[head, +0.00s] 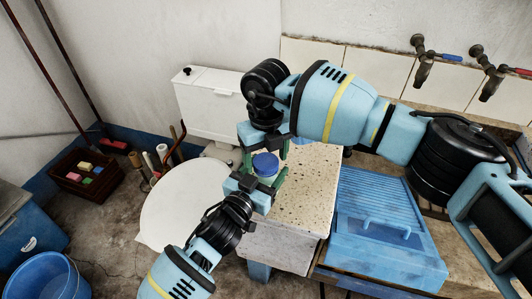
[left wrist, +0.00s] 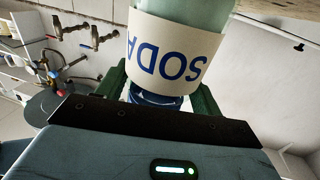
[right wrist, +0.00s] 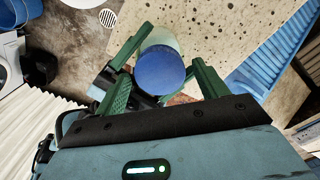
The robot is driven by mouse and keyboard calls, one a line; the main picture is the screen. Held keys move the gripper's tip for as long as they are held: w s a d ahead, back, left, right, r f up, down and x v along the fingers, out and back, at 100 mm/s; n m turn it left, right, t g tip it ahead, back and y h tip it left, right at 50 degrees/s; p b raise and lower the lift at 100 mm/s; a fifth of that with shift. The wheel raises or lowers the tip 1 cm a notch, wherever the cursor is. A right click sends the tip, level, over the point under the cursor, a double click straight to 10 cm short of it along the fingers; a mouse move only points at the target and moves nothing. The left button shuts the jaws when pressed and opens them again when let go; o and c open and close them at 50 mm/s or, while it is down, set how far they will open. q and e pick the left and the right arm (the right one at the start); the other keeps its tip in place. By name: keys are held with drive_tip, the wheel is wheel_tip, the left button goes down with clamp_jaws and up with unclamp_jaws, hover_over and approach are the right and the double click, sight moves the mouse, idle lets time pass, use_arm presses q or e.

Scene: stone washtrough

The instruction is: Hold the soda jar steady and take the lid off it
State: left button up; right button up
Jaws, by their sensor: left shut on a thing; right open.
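The soda jar (left wrist: 180,48) is pale green with a cream band lettered SODA, which appears upside down in the left wrist view. Its round blue lid (right wrist: 160,70) is on it; it also shows in the head view (head: 265,163). My left gripper (head: 260,184) is shut on the jar from the front, close below the lid; the exact contact is partly hidden. My right gripper (head: 264,147) is open above the jar, pointing down. In the right wrist view its fingers stand on either side of the lid, with gaps. The jar's base is hidden in the head view.
A speckled stone slab (head: 305,190) lies around and beside the jar. A blue ribbed washboard box (head: 375,205) is right of it. A round white surface (head: 180,205) is to the left. Taps (head: 425,65) are on the back wall. A blue bucket (head: 45,278) stands at lower left.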

sight(266, 161)
drive_tip(key=c, duration=1)
drive_tip(key=shift+n, duration=1.5)
drive_tip(key=shift+r, duration=0.35)
drive_tip(key=shift+r, duration=0.75)
drive_tip(key=shift+r, duration=0.15)
drive_tip(key=shift+r, duration=1.9)
use_arm(q)
drive_tip(key=o, duration=2)
drive_tip(key=shift+c, duration=0.2)
